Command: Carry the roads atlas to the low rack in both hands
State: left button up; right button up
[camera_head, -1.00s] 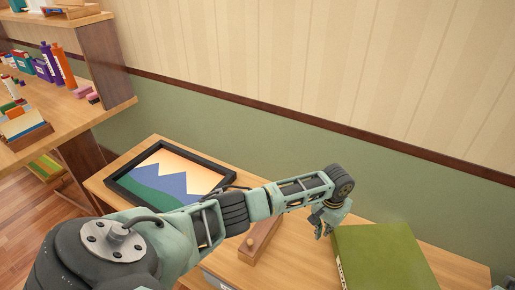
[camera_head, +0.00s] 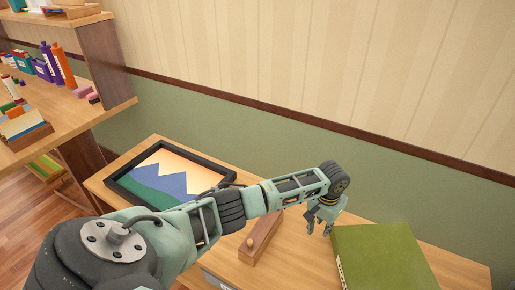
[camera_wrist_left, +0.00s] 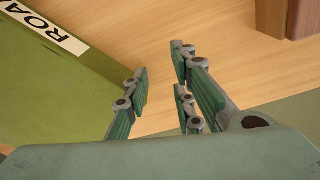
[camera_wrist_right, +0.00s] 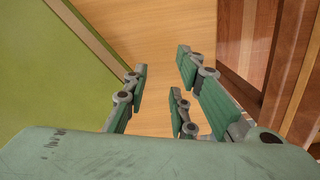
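The roads atlas is a large green book (camera_head: 385,258) lying flat on the wooden table at the lower right of the head view. Its white label, reading "ROA", shows in the left wrist view (camera_wrist_left: 45,32). My left gripper (camera_head: 322,227) is open and empty just left of the atlas, apart from it. Its fingers (camera_wrist_left: 160,92) point down at the bare tabletop. My right gripper is out of the head view. In its wrist view its fingers (camera_wrist_right: 160,88) are open and empty beside a green edge of the atlas (camera_wrist_right: 45,65). The low rack cannot be identified with certainty.
A shelf unit with books and small items (camera_head: 105,60) is at the far left. A wall closes the back.

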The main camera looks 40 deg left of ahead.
jog(key=shift+r, duration=0.25)
pick_arm(q)
notch_tip(320, 180, up, 12)
jog(key=shift+s+f, duration=0.25)
jog(key=shift+s, duration=0.15)
pick_arm(e)
notch_tip(320, 180, up, 12)
jog(key=shift+s+f, duration=0.25)
jog(key=shift+s, duration=0.15)
